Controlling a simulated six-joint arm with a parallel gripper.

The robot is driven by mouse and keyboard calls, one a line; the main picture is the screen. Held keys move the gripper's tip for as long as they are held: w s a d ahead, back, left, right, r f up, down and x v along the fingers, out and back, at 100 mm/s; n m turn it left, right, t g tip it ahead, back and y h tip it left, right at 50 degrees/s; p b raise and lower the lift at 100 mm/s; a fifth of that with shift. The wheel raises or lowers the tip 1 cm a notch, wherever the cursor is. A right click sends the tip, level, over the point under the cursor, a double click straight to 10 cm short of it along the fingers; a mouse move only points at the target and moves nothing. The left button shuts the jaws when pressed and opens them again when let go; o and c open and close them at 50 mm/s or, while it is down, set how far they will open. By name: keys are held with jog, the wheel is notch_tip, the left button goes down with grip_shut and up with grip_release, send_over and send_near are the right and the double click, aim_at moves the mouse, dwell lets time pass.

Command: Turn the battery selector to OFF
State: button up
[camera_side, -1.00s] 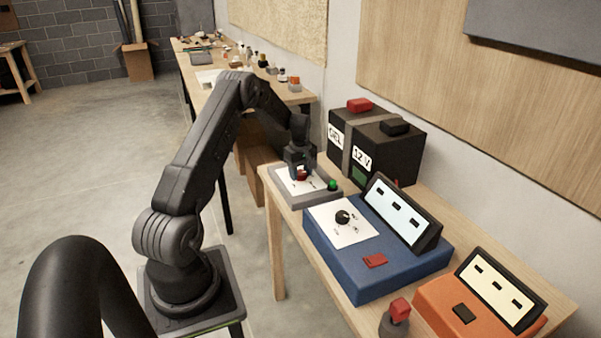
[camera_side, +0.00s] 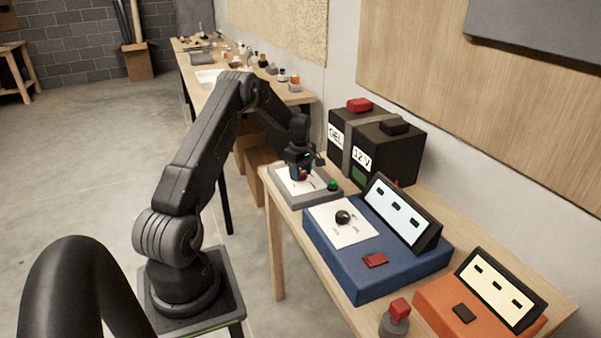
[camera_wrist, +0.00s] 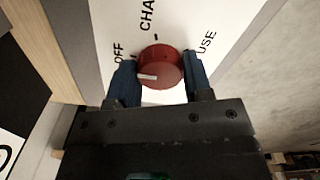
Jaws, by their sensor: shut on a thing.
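The battery selector is a red round knob (camera_wrist: 160,66) on a white plate with the labels OFF (camera_wrist: 118,51), CHA, cut off at the frame edge, and USE (camera_wrist: 206,45). Its white pointer mark faces left in the wrist view, on the OFF side and slightly below that word. My gripper (camera_wrist: 162,80) is shut on the knob, with one blue finger on each side. In the side view my gripper (camera_side: 302,172) points down at the grey selector box (camera_side: 316,199), hiding most of the knob.
A green button (camera_side: 332,185) sits on the selector box. A black 12 V battery (camera_side: 400,150) stands behind it. A blue unit (camera_side: 345,270) with a black dial is close to the right. An orange unit (camera_side: 440,312) and a red-topped item (camera_side: 398,310) stand nearer the camera.

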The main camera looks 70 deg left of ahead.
jog(key=o, duration=0.9)
jog(key=shift+o, duration=0.2)
jog(key=shift+r, duration=0.1)
notch_tip(320, 180, up, 14)
jog(key=shift+d, duration=0.1)
jog(key=s+d+r+m+t+y, duration=0.1)
jog(key=d+r+m, duration=0.5)
jog(key=d, duration=0.6)
jog(key=s+d+r+m+t, duration=0.1)
jog(key=d+r+m, duration=0.3)
jog(key=d+r, duration=0.6)
jog(key=s+d+f+m+t, duration=0.1)
jog(key=s+d+m, duration=0.5)
jog(key=s+d, duration=0.2)
jog(key=s+d+f+m+t+h, duration=0.1)
jog(key=s+d+f+m+t, duration=0.1)
jog(key=s+d+m, duration=0.4)
jog(key=s+d, duration=0.3)
jog(key=d, duration=0.2)
jog(key=shift+s+d+f+m+t, duration=0.3)
jog(key=shift+d, duration=0.05)
